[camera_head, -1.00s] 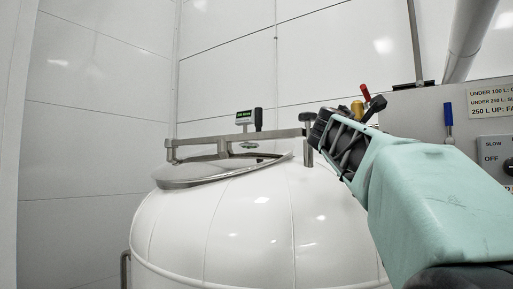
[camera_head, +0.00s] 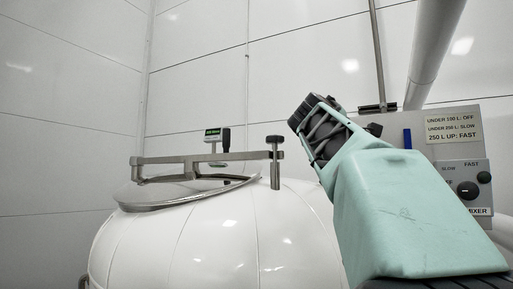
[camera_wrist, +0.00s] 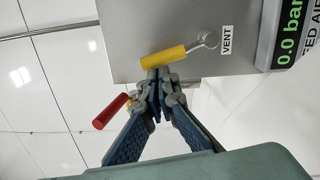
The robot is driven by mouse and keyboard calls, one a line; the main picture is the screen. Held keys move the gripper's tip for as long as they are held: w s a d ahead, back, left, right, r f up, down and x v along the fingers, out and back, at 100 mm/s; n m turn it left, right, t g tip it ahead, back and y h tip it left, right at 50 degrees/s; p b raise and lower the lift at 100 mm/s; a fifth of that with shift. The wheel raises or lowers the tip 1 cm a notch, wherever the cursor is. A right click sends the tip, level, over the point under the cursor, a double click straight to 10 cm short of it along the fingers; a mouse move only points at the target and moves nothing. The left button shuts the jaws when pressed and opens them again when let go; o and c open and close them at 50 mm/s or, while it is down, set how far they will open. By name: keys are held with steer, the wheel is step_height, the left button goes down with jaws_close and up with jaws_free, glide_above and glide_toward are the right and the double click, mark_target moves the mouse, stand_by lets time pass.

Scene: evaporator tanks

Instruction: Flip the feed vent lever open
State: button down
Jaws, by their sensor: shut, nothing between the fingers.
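The vent lever (camera_wrist: 163,57) has a yellow grip and a metal pivot, beside a VENT label (camera_wrist: 226,39) on a grey panel in the wrist view. My gripper (camera_wrist: 157,82) is shut and empty. Its tips lie just below the yellow grip's left end in the picture; I cannot tell if they touch. A red-handled lever (camera_wrist: 111,112) shows left of the fingers, its inner end partly hidden by them. In the head view my gripper (camera_head: 301,112) is raised in front of the panel, and neither coloured lever shows there.
A pressure display (camera_wrist: 289,32) reading 0.0 bar sits right of the label. In the head view, a white tank (camera_head: 215,245) with a metal lid bar (camera_head: 205,157) stands at left. A mixer control box (camera_head: 466,188) and instruction sign (camera_head: 453,129) are at right.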

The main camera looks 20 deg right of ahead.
steer(key=shift+s+d+r+m, duration=0.15)
steer(key=shift+s+d+m, duration=0.2)
steer(key=shift+m, duration=0.3)
steer(key=shift+s+d+r+m, duration=0.2)
steer(key=shift+s+m, duration=0.1)
steer(key=shift+m, duration=0.35)
steer(key=shift+w+a, duration=0.1)
